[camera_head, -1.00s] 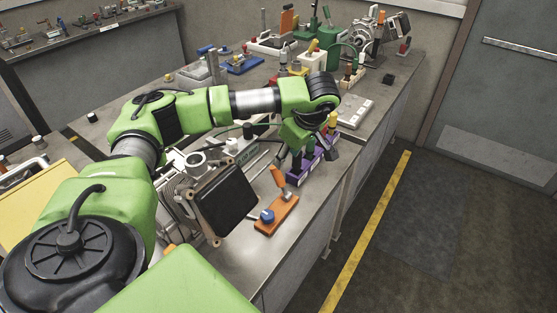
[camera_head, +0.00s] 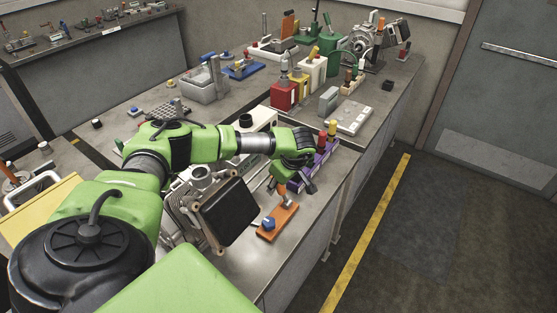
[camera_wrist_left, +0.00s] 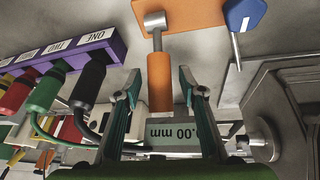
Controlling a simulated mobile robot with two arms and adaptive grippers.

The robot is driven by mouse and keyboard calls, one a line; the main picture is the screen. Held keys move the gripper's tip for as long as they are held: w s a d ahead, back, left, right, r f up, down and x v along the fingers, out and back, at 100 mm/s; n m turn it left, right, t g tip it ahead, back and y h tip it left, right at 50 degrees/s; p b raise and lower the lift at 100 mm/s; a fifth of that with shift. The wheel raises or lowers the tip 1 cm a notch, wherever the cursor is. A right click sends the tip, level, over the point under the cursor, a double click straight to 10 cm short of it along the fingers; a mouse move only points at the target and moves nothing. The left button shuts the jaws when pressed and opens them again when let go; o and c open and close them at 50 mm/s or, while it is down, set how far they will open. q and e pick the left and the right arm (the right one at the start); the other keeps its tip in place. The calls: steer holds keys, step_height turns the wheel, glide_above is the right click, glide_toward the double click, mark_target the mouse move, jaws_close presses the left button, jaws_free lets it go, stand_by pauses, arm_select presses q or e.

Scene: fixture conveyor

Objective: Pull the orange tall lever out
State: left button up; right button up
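The orange lever has an orange handle (camera_wrist_left: 160,80) on a metal stem, fixed to an orange base plate (camera_head: 278,224) near the front edge of the bench. The handle stands up from the plate and is partly hidden by my arm in the head view. My left gripper (camera_wrist_left: 158,88) is open, with one finger on each side of the orange handle in the left wrist view. Gaps show between the fingers and the handle. In the head view the gripper (camera_head: 290,182) is just above the plate. My right gripper is not in view.
A purple block (camera_wrist_left: 75,50) with several coloured handles stands close beside the gripper. A black-faced box (camera_head: 229,212) stands left of the plate. Bare bench (camera_head: 262,262) lies in front; the floor right of the bench is clear.

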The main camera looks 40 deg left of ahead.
arm_select(q)
jaws_close()
steer(key=shift+d, duration=0.1)
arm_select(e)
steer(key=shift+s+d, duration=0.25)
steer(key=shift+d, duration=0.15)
